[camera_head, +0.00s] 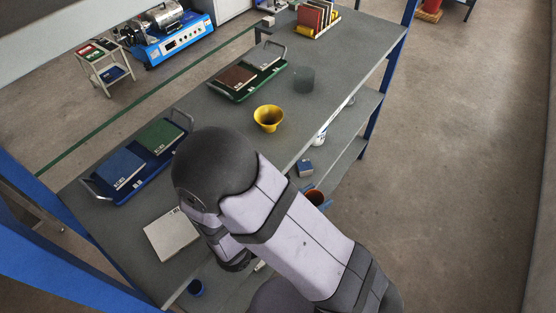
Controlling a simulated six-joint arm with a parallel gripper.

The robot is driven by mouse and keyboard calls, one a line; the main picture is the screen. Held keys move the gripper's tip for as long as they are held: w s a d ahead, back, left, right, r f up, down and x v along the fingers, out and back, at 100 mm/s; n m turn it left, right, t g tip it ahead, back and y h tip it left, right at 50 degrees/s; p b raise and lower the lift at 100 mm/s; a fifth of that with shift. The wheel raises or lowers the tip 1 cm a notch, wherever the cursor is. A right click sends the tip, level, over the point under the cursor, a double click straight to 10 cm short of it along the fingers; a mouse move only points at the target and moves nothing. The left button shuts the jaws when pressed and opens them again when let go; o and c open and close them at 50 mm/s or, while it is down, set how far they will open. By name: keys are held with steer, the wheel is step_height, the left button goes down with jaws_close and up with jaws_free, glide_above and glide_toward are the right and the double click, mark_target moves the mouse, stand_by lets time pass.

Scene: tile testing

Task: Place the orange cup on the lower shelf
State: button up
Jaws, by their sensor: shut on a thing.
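The lower shelf runs below the right edge of the grey table top. My arm crosses the front of the table, and its wrist bends down behind the large link. My gripper's fingers are hidden behind the arm.
A small blue-grey block (305,168) and a white and blue item (320,137) are on the lower shelf. A yellow bowl (268,118), a dark cylinder (303,80) and tile trays stand on the table top.

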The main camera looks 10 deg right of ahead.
steer(key=s+a+f+b, duration=0.2)
steer(key=a+f+b, duration=0.2)
steer(key=f+b, duration=0.55)
steer(key=a+f+n+t+y+b, duration=0.2)
steer(key=a+f+n+y+b, duration=0.2)
steer(key=a, duration=0.4)
steer(key=s+a+f+n+t+y+b, duration=0.1)
steer(key=a+f+n+y+b, duration=0.3)
steer(key=a, duration=0.5)
steer(key=s+a+f+n+t+y+b, duration=0.1)
steer(key=a+f+n+t+y+b, duration=0.2)
steer(key=a+f+n+y+b, duration=0.2)
steer(key=a+f+y+b, duration=0.1)
steer(key=a+f, duration=0.1)
steer(key=a, duration=0.1)
steer(key=shift+s+a+f+b, duration=0.2)
steer(key=shift+a+b, duration=0.1)
steer(key=shift+a, duration=0.1)
steer(key=shift+w+f+b, duration=0.1)
steer(key=shift+f+b, duration=0.55)
steer(key=shift+f, duration=4.35)
steer(key=shift+f, duration=0.1)
